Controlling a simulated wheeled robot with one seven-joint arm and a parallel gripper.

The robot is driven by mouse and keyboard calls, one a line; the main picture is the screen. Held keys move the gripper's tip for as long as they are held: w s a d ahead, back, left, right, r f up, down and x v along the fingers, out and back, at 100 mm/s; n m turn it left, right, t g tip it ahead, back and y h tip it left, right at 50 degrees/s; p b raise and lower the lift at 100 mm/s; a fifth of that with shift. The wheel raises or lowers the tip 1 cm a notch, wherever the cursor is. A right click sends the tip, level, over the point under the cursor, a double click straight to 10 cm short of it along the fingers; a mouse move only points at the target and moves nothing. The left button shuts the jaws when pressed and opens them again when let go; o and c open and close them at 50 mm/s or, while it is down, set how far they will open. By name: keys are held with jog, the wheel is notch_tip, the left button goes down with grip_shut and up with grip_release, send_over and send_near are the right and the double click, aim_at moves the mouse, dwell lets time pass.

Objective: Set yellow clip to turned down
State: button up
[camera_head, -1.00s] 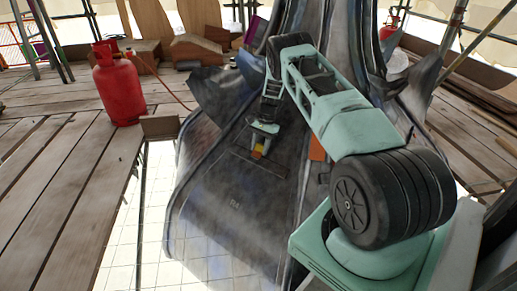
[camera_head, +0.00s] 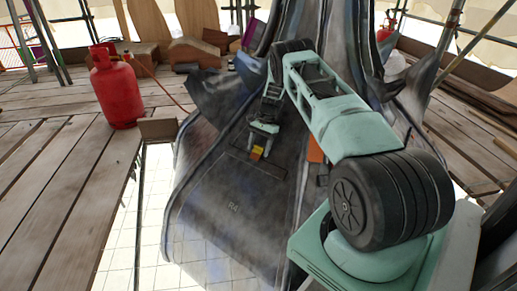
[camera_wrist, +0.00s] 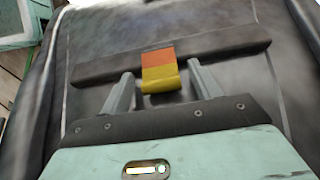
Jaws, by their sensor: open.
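The yellow clip (camera_wrist: 161,85) is a folded strip on a dark horizontal bar (camera_wrist: 225,41) in the wrist view. Its upper part is orange and its lower end is yellow. My gripper (camera_wrist: 158,88) is open, with one finger on each side of the clip; a gap shows beside each finger. Whether the fingertips touch the bar, I cannot tell. In the head view the clip (camera_head: 257,153) shows as a small yellow and orange spot just below my gripper (camera_head: 259,146), on the dark sloping metal panel (camera_head: 235,215).
A red gas cylinder (camera_head: 116,88) stands on the plank deck (camera_head: 60,180) at the left. An orange patch (camera_head: 315,149) is on the metal right of my gripper. Wooden boxes (camera_head: 195,51) lie at the back. A gap with pale tiles (camera_head: 145,225) lies beside the panel.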

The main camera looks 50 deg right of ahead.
jog(key=p+v, duration=0.4)
jog(key=v, duration=1.2)
jog(key=shift+r, duration=0.3)
